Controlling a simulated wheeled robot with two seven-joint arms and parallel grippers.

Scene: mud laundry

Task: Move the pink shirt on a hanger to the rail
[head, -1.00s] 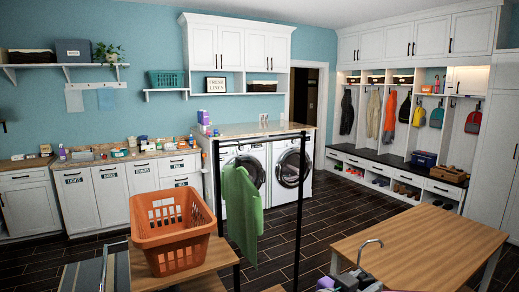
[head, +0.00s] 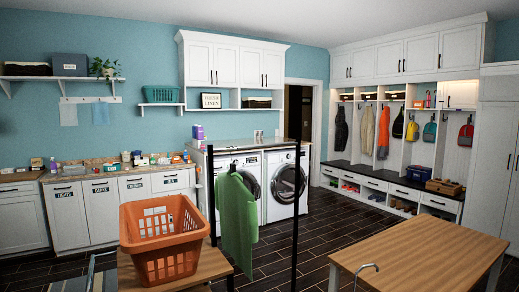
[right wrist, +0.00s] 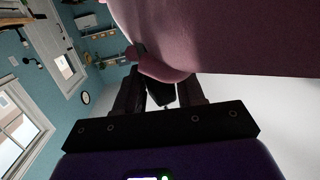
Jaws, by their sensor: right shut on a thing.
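The pink shirt (right wrist: 225,35) fills the top of the right wrist view, close to the camera. My right gripper (right wrist: 160,92) is shut at the shirt's upper part; the exact grip on the hanger is hidden. In the head view only a thin grey hook (head: 368,267), apparently the hanger's, shows at the bottom edge, in front of the wooden table. The black rail (head: 270,148) stands left of it and farther back, on thin black posts. A green shirt (head: 238,215) hangs near the rail's left end. My left gripper is not in view.
An orange basket (head: 165,250) stands on a small wooden table left of the rail. A larger wooden table (head: 425,250) is at the right front. Washer (head: 245,180) and dryer (head: 287,187) stand behind the rail. The rail right of the green shirt is bare.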

